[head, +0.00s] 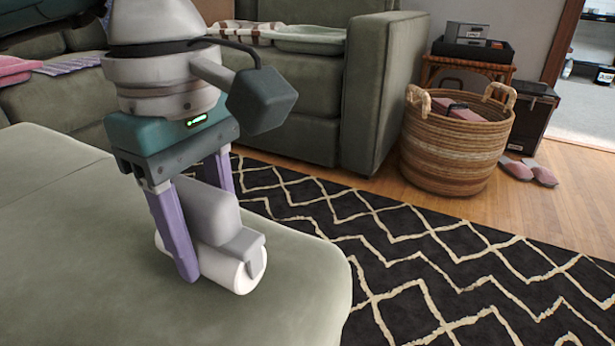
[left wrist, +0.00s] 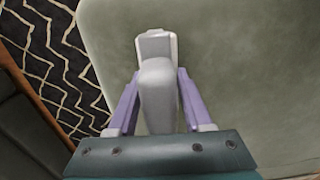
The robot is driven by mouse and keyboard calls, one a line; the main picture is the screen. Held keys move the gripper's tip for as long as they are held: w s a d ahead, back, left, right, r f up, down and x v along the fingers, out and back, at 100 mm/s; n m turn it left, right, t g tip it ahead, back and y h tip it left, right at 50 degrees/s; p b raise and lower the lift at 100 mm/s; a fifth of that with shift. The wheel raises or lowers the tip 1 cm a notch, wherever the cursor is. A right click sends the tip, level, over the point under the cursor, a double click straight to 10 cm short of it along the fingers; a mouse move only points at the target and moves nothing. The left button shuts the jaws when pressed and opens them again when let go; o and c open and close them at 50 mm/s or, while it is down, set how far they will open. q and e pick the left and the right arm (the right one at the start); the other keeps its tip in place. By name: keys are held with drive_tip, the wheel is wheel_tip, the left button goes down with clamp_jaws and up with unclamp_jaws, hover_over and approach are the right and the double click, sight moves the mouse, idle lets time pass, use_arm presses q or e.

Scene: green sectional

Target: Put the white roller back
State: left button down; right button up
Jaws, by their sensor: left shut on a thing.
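The white roller (head: 236,274) has a white cylinder and a thick grey handle and cover. It is at the front edge of the green sofa seat (head: 100,285) in the head view, at or just above the cushion; I cannot tell if it touches. My left gripper (head: 206,232) points down from above, its purple fingers on either side of the roller's grey body, shut on it. In the left wrist view the roller (left wrist: 157,47) lies between the fingers of my left gripper (left wrist: 160,95). My right gripper is not in view.
A striped wicker basket (head: 450,155) with things in it stands on the wood floor beside an armrest (head: 380,85). A black rug (head: 400,260) with cream zigzags lies past the seat. Slippers (head: 530,171) lie right of the basket. The seat around the roller is clear.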

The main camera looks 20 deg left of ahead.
use_arm(q)
drive_tip(key=shift+c, duration=1.6)
unclamp_jaws()
drive_tip(key=shift+f, duration=0.1)
drive_tip(key=shift+r+p, duration=0.4)
wheel_tip(320, 180, up, 12)
drive_tip(key=p, duration=0.6)
drive_tip(key=shift+f, duration=0.25)
